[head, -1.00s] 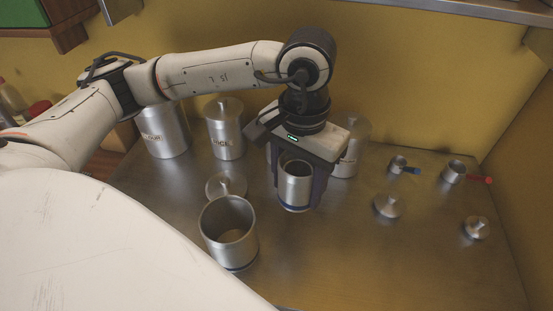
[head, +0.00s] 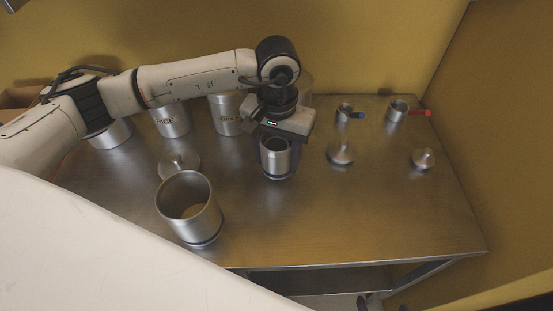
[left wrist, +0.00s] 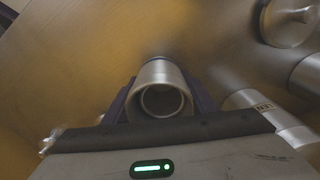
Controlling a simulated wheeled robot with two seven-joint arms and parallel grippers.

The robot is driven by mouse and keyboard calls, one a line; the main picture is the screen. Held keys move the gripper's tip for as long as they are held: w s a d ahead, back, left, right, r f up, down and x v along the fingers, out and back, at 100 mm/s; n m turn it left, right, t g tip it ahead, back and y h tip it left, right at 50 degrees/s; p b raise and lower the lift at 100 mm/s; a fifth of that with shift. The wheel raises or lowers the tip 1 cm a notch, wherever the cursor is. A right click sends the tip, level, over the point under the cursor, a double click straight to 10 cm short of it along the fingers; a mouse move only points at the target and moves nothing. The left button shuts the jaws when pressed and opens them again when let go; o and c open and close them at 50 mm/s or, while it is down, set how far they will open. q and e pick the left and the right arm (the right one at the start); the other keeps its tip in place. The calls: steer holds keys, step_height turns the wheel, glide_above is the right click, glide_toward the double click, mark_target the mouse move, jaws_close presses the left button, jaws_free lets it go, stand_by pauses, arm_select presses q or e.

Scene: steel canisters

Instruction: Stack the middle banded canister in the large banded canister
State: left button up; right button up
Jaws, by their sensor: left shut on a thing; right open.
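The middle banded canister (head: 276,160) is a steel open-topped cylinder with a dark band near its base. My left gripper (head: 277,168) is shut on it, one finger on each side, and holds it upright. In the left wrist view the canister's open mouth (left wrist: 161,98) shows between the fingers (left wrist: 160,100). Whether its base touches the table is unclear. The large banded canister (head: 188,210) stands open and upright to the left and nearer the front, with a dark band at its base. It is apart from the held canister and looks empty. My right gripper is out of view.
A knobbed lid (head: 178,166) lies behind the large canister. Two more lids (head: 341,153) (head: 423,158) lie to the right. Small cups with blue (head: 345,112) and red (head: 398,110) handles stand behind them. Labelled canisters (head: 172,118) line the back. The front right of the table (head: 370,215) is clear.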

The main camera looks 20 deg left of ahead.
arm_select(q)
steer(key=shift+f, duration=1)
steer(key=shift+f, duration=0.1)
steer(key=shift+f, duration=0.15)
steer(key=o, duration=1.2)
steer(key=shift+o, duration=0.2)
